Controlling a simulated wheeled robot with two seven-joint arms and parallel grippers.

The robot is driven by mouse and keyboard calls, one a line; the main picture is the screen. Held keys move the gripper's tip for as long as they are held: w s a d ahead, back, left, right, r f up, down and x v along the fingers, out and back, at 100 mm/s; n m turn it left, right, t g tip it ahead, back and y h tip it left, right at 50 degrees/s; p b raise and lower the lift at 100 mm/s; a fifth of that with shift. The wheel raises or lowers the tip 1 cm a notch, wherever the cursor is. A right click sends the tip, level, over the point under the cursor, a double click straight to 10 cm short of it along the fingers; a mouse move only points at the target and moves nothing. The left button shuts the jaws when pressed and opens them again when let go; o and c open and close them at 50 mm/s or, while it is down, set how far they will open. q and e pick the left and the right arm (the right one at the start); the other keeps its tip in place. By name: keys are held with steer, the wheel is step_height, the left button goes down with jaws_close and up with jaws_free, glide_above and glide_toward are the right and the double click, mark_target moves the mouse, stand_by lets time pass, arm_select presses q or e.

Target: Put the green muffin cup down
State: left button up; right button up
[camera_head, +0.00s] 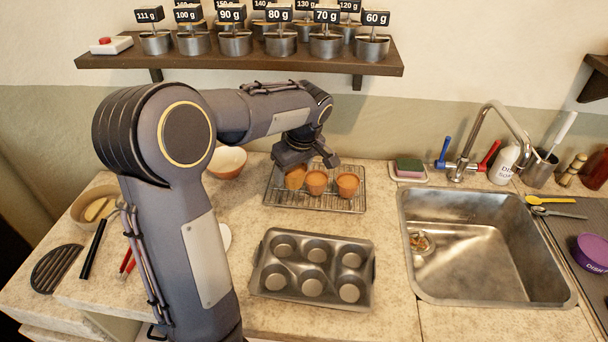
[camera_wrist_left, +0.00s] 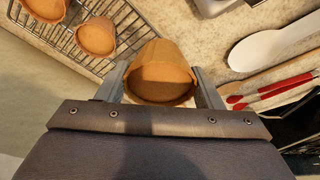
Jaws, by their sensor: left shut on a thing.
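My left gripper (camera_head: 297,168) is shut on an orange-brown muffin cup (camera_head: 295,180) at the left end of the wire cooling rack (camera_head: 335,205). In the left wrist view this muffin cup (camera_wrist_left: 160,72) sits between the two fingers, its wide end toward the gripper. I cannot tell whether it touches the rack. Two similar muffin cups, a middle one (camera_head: 316,183) and a right one (camera_head: 347,185), stand on the rack to its right. No cup looks green. My right gripper is not in view.
A metal muffin tin (camera_head: 313,272) with empty-looking wells lies in front of the rack. A bowl (camera_head: 228,162) stands left of the rack. The sink (camera_head: 490,245) is at the right. A shelf (camera_head: 240,62) with labelled weights hangs above.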

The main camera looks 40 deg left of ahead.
arm_select(q)
steer(key=w+a+f+p, duration=0.2)
steer(key=w+a+f, duration=0.1)
steer(key=w+a, duration=0.1)
steer(key=shift+w+a, duration=0.2)
steer(key=shift+a, duration=0.5)
steer(key=w+a+f, duration=0.1)
steer(key=f, duration=0.1)
steer(key=w+a+f+p, duration=0.1)
steer(key=a+f, duration=0.1)
steer(key=f, duration=0.1)
steer(key=shift+w+a+f+p, duration=0.1)
steer(key=shift+w+f+p, duration=0.2)
steer(key=shift+w+f, duration=0.1)
step_height(320, 180, down, 3)
steer(key=shift+w, duration=0.1)
steer(key=shift+f, duration=0.2)
steer(key=o, duration=1)
steer(key=shift+o, duration=0.2)
steer(key=shift+r, duration=0.15)
